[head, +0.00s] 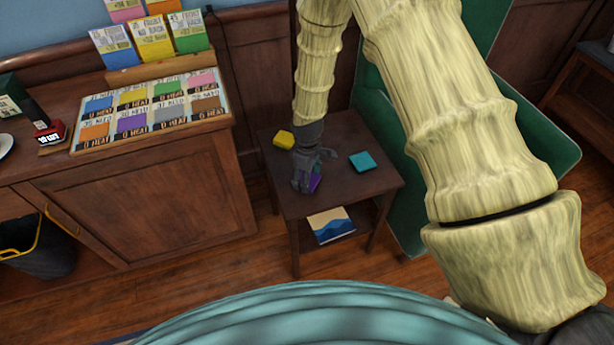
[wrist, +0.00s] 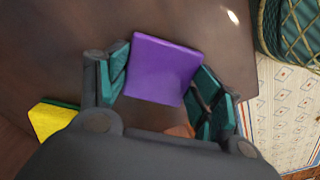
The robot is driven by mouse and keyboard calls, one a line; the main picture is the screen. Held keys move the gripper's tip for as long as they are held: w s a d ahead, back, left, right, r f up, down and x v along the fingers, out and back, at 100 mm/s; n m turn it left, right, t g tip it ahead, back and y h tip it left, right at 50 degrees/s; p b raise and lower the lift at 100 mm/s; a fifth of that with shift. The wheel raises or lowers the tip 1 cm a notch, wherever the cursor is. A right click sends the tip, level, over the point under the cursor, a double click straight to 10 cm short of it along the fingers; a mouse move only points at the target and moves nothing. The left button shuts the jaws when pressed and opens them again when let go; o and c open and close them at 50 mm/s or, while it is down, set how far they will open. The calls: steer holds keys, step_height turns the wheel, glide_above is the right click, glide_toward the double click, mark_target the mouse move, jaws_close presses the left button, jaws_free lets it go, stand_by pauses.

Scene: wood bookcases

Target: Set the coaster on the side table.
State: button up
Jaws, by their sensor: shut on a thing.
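The coaster appears to be the purple square (wrist: 162,68), held between the fingers of my gripper (wrist: 160,85) in the wrist view. In the head view, my gripper (head: 312,178) points down over the front left part of the dark wood side table (head: 345,187), with a bit of the purple coaster (head: 315,184) showing by the fingers. The coaster is at or just above the tabletop; I cannot tell whether it touches. The tabletop (wrist: 50,55) fills much of the wrist view. A small orange patch shows near the palm; what it is is unclear.
On the side table, a yellow block (head: 284,139) lies behind left of my gripper and a teal square (head: 361,161) lies to the right. A book (head: 331,225) lies on the lower shelf. A green chair (head: 540,150) stands right, a wooden cabinet (head: 150,205) left.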

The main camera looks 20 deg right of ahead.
steer(key=shift+f, duration=0.1)
steer(key=o, duration=1)
steer(key=shift+o, duration=0.2)
step_height(320, 180, up, 12)
steer(key=shift+b, duration=0.3)
